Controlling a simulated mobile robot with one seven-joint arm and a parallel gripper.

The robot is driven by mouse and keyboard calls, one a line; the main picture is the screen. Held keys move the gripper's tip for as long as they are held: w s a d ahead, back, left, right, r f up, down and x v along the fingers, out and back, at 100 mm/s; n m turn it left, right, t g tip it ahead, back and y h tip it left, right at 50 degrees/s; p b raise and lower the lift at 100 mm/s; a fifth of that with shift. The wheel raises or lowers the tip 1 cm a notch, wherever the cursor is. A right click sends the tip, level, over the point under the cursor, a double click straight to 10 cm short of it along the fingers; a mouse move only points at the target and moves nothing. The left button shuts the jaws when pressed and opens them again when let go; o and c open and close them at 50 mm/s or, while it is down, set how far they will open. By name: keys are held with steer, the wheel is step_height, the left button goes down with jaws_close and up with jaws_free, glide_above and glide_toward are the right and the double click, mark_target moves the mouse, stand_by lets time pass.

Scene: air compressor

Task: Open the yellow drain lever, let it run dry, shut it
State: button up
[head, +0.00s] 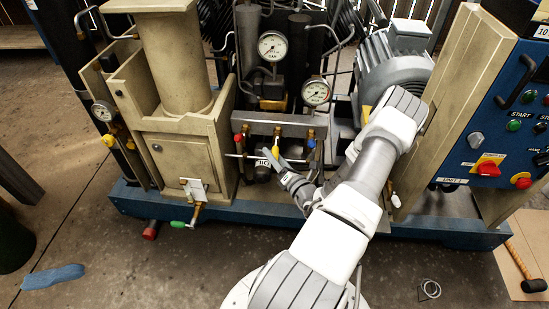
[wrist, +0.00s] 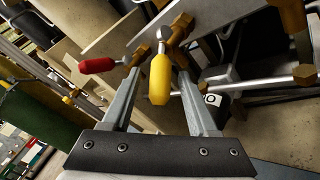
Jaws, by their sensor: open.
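The yellow drain lever (head: 276,142) is in the middle of the valve row under the grey manifold block (head: 270,121). In the wrist view the yellow lever (wrist: 159,80) hangs between my two fingers, with a visible gap on each side. My gripper (head: 273,159) is open around it and does not appear to grip it; it also shows in the wrist view (wrist: 160,92). A red lever (wrist: 97,66) lies to the left, close to the left fingertip. In the head view the yellow lever is partly hidden by my gripper.
The red lever (head: 238,140) and a blue lever (head: 311,144) flank the yellow one. Brass valves and pipes crowd the area. Two gauges (head: 272,46) (head: 317,92) stand above. A green-handled valve (head: 181,224) is low on the left. The blue control panel (head: 505,110) is on the right.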

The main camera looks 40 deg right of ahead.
jaws_close()
stand_by(1.4)
